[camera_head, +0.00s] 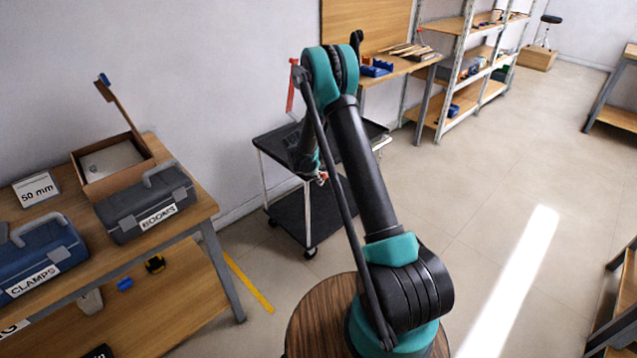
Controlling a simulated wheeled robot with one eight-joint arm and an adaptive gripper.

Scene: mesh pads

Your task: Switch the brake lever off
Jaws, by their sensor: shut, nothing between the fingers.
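A tall red lever-like piece (290,92) rises behind my arm at the back of the black cart (268,147); I take it for the brake lever. Its lower end and pivot are not clear, and its on or off position cannot be told. My gripper (308,163) hangs down over the cart top, partly hidden behind my forearm link. Its fingers look shut and empty. A small red and white part (322,177) shows by the cart's front edge near the gripper; I cannot tell what it belongs to. Contact with the lever cannot be seen.
A wooden bench (203,205) at left holds a blue toolbox (45,255), a grey toolbox (140,212) and an open cardboard box (90,190). A pegboard workbench (365,20) and metal shelves (455,60) stand behind. The floor at right is mostly clear.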

